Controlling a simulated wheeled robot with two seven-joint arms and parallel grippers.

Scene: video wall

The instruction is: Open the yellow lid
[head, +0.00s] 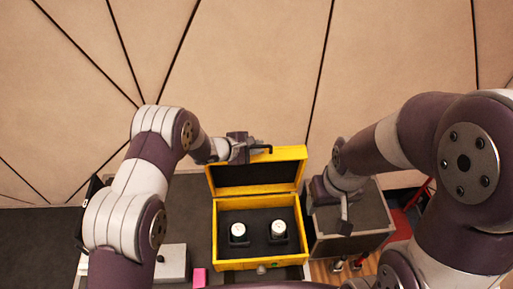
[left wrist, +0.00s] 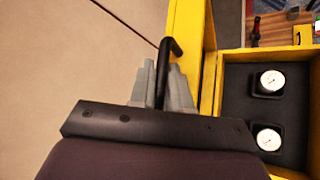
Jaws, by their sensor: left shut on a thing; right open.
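The yellow lid (head: 257,156) stands raised at the back of the yellow box (head: 215,250) in the head view. The box is open and its dark inside shows two white round gauges, one at the left (head: 238,231) and one at the right (head: 278,229). My left gripper (head: 262,149) is at the lid's top edge. In the left wrist view its grey fingers (left wrist: 167,82) are shut around a black bent handle (left wrist: 172,48) beside the lid (left wrist: 190,35). My right gripper (head: 346,215) is open, to the right of the box and apart from it.
A grey-topped cabinet (head: 365,215) stands right of the box, under my right arm. A pink block (head: 199,277) and a light grey box (head: 173,262) lie left of the yellow box. A panelled beige wall (head: 250,70) rises behind.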

